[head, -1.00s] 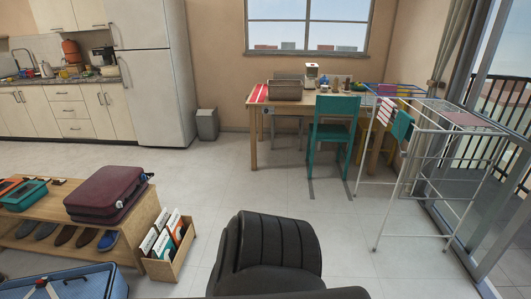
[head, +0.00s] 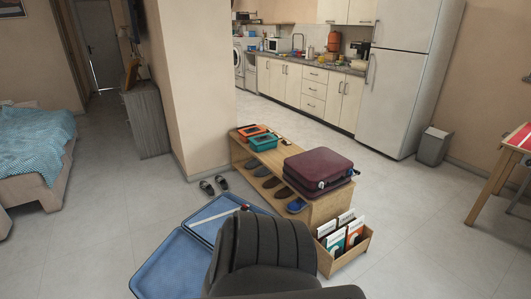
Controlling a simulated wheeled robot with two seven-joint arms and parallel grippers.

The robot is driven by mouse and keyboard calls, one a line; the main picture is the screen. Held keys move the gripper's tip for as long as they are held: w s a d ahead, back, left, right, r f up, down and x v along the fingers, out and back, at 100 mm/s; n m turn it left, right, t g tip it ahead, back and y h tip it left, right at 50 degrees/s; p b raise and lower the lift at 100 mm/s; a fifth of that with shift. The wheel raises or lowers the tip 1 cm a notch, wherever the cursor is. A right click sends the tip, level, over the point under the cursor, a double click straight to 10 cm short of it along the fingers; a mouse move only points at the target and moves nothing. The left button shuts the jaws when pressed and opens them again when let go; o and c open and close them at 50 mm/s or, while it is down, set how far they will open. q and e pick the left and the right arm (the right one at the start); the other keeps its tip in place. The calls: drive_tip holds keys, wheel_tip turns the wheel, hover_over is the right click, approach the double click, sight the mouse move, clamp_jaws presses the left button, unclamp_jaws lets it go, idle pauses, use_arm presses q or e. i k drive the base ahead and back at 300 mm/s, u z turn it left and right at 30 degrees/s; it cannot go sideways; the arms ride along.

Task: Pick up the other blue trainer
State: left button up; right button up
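A blue shoe (head: 297,205) sits at the near end of the lower shelf of the wooden shoe bench (head: 318,211), under the maroon suitcase. It looks like a blue trainer, but it is small here. Several dark shoes (head: 272,182) stand in a row beside it on the same shelf. An open blue suitcase (head: 165,268) lies on the floor left of the bench, partly hidden by a dark padded shape in front. No second blue trainer can be made out. Neither of my grippers is in view.
A maroon suitcase (head: 318,168) and orange and green boxes (head: 262,141) are on the bench top. A wooden crate of folders (head: 344,260) stands at its near end. Dark sandals (head: 214,185) lie on the floor by the wall.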

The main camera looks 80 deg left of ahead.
sight(296, 207)
drive_tip(key=u, duration=2.4)
drive_tip(key=i, duration=0.5)
